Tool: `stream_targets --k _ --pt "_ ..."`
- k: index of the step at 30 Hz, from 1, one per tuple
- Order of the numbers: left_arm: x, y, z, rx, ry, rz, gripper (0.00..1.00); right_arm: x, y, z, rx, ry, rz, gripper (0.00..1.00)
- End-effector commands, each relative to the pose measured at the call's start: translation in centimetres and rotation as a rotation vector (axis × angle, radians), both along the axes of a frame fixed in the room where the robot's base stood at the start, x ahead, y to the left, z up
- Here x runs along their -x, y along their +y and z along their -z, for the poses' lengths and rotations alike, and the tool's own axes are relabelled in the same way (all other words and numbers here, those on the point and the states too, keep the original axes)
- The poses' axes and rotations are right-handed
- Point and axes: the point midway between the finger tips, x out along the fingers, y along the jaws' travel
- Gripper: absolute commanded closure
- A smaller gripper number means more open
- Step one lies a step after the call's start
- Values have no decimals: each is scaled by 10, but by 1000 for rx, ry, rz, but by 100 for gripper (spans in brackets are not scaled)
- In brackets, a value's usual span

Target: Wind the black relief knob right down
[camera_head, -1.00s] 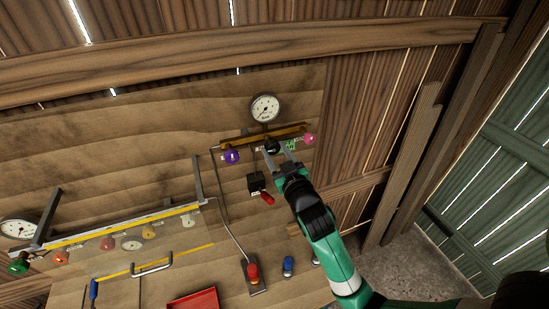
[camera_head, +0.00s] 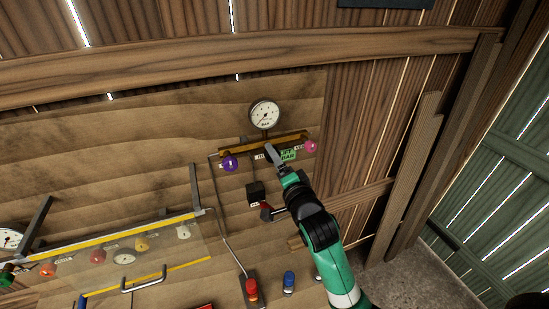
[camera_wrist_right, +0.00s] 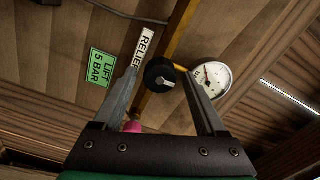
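The black relief knob (camera_wrist_right: 160,72) shows in the right wrist view with a pale pointer mark on its face, beside a white label reading RELIEF (camera_wrist_right: 145,46). My right gripper (camera_wrist_right: 159,73) is open, with one finger to each side of the knob. A small gap shows between the knob and each finger. In the head view, my right gripper (camera_head: 271,154) is at the brass manifold (camera_head: 238,149) below the gauge and hides the knob. My left gripper is in neither view.
A round gauge (camera_head: 265,115) is above the manifold. A purple knob (camera_head: 230,164) is left and a pink knob (camera_head: 311,146) right. A green LIFT 5 BAR tag (camera_wrist_right: 102,67) is close by.

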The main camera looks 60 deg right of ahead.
Motion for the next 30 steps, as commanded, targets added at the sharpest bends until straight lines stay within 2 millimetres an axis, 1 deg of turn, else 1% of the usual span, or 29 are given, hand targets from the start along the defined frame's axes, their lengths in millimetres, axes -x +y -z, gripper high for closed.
stream_targets --k 5,13,18,30 --pt "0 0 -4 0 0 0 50 4 5 -1 0 3 -2 26" --pt "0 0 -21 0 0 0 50 31 30 -2 1 3 -2 26" --pt "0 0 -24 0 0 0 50 43 41 -1 1 2 -1 26" --pt "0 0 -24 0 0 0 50 46 43 0 2 1 -1 26"
